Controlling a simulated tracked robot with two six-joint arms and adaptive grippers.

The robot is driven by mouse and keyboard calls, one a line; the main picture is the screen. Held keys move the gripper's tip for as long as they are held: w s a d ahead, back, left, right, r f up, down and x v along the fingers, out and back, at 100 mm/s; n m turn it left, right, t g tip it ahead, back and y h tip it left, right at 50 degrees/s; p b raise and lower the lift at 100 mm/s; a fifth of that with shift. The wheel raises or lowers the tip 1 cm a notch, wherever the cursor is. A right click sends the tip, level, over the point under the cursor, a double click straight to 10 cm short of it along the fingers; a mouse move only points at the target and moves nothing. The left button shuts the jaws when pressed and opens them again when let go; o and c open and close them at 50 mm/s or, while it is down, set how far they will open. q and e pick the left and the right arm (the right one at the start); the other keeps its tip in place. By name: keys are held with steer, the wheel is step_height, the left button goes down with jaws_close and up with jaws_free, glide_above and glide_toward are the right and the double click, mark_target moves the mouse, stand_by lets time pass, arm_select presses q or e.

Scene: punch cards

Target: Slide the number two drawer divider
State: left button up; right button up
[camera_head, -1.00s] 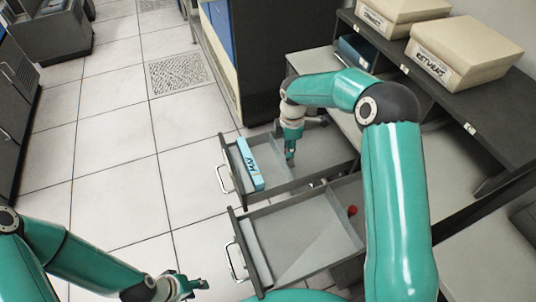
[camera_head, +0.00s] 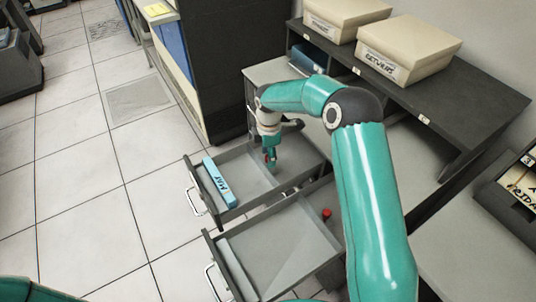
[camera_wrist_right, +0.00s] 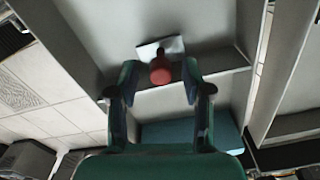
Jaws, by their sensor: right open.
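Two grey drawers stand pulled out, a far one (camera_head: 240,208) and a near one (camera_head: 290,270). My right gripper (camera_head: 270,162) points down into the far drawer, open. In the right wrist view a red knob (camera_wrist_right: 160,72) lies between its two fingers (camera_wrist_right: 161,84), with a gap showing on both sides. The knob is on a grey divider (camera_wrist_right: 215,77) that crosses the drawer. Another red knob (camera_head: 327,213) shows in the near drawer, partly beside my right arm. No drawer number is readable. My left gripper is out of view.
A blue box marked MAY (camera_head: 219,182) lies at the front of the far drawer. Cream boxes, one marked RETURNS (camera_head: 408,50), sit on the dark desk (camera_head: 455,98). A dark cabinet (camera_head: 240,70) stands behind the drawers.

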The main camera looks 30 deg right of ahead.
step_height(320, 180, up, 12)
stand_by(0.6)
steer(key=shift+f, duration=0.1)
